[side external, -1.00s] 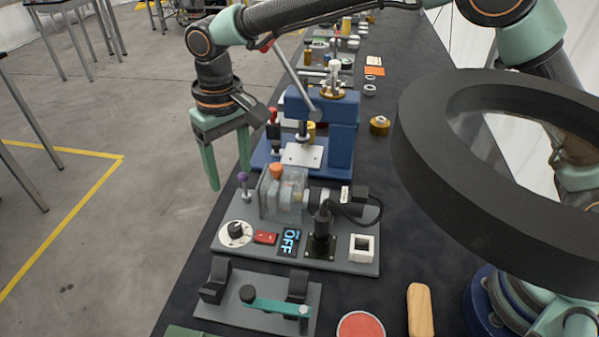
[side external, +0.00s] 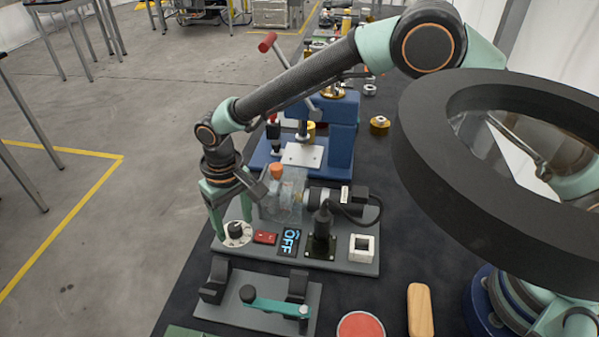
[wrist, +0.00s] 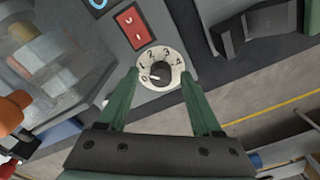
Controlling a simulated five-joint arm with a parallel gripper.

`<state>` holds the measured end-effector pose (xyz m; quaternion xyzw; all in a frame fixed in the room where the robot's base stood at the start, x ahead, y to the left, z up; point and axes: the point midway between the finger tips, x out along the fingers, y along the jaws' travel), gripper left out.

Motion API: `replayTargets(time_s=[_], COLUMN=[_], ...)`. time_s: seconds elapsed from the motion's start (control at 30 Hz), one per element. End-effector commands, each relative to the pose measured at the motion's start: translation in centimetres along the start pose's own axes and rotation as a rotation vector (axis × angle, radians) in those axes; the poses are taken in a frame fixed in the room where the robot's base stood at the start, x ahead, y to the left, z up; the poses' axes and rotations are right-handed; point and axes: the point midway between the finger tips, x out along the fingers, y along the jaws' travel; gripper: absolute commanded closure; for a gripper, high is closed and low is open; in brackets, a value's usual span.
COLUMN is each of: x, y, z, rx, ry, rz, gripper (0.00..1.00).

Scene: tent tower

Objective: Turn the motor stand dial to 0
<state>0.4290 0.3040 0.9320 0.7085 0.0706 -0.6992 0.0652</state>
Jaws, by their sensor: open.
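The motor stand (side external: 340,262) is a grey plate with its dial (side external: 239,240) at the front left corner. The dial is a white disc with a dark knob. In the wrist view the dial (wrist: 147,58) shows the numbers 0 to 4 around the knob (wrist: 160,72); which number the knob points to is too small to tell. My gripper (side external: 238,217) is open over the dial, pointing down. In the wrist view my gripper (wrist: 160,74) has its green fingers on either side of the dial, with nothing held. Whether the fingertips touch the dial is unclear.
Beside the dial are a red switch (side external: 265,238) and a display (side external: 289,241) reading OFF. A clear box with an orange knob (side external: 276,172) stands close behind my gripper. A blue press (side external: 343,135) is further back. A grey fixture with a green lever (side external: 270,305) lies in front.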

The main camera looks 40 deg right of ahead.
Motion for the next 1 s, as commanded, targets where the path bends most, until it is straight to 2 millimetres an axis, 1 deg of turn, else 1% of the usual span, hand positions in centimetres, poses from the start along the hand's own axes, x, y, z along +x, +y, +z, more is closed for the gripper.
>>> replayTargets(time_s=[0.1,0.3,0.33,0.37,0.4,0.5,0.77,1.0], x=[0.31,0.31,0.31,0.31,0.3,0.3,0.28,0.26], y=[-0.03,-0.03,-0.03,-0.03,-0.03,-0.01,0.05,0.11], z=[0.0,-0.01,-0.01,-0.01,-0.01,-0.01,-0.02,-0.08], rx=[0.0,0.0,0.0,0.0,0.0,0.0,-0.012,-0.109], ry=[0.0,0.001,0.001,0.001,0.001,0.001,-0.001,-0.005], rz=[0.0,0.0,0.0,0.0,0.0,0.0,0.0,0.002], gripper=[0.34,0.34,0.38,0.49,0.65,1.0,1.0,1.0])
